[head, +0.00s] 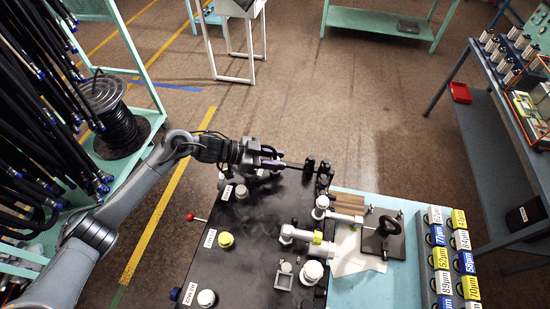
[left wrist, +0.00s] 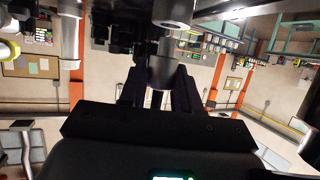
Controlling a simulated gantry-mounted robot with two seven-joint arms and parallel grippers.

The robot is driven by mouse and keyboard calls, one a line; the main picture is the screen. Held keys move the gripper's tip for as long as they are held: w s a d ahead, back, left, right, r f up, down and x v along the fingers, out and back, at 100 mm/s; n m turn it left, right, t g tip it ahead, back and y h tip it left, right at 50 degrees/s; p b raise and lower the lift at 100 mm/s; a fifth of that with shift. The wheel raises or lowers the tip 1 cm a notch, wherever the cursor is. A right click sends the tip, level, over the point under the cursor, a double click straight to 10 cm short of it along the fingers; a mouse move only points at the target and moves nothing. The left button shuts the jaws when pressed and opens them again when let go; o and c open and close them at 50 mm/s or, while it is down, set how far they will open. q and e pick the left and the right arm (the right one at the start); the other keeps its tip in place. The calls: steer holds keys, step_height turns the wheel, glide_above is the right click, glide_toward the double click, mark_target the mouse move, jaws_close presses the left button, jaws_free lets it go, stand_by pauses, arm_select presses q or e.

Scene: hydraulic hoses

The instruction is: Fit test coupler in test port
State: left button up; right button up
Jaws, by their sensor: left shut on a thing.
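My left gripper (head: 272,158) reaches in from the left over the far edge of the black panel (head: 255,225). In the left wrist view its two dark fingers (left wrist: 160,92) are shut on a grey cylindrical piece, which I take to be the test coupler (left wrist: 162,72). A wider grey cylinder (left wrist: 172,12) shows just beyond the held piece, roughly in line with it; I cannot tell whether they touch. A thin dark rod (head: 295,165) runs from the fingers toward black fittings (head: 323,170) at the panel's far right corner. I cannot tell which fitting is the test port.
A light blue table (head: 375,290) at right holds a black stand (head: 385,238) and a labelled rack (head: 455,260). Hanging hoses (head: 35,110) crowd the left.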

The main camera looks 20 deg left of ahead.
arm_select(q)
steer(key=shift+f+b, duration=0.6)
steer(key=shift+f, duration=0.45)
steer(key=shift+r, duration=0.2)
steer(key=shift+r+p, duration=0.6)
steer(key=shift+p, duration=0.15)
steer(key=shift+p, duration=0.3)
stand_by(0.9)
stand_by(0.8)
steer(key=shift+f, duration=0.2)
stand_by(0.4)
steer(key=shift+f+b, duration=0.3)
steer(key=shift+f, duration=0.35)
steer(key=o, duration=1.1)
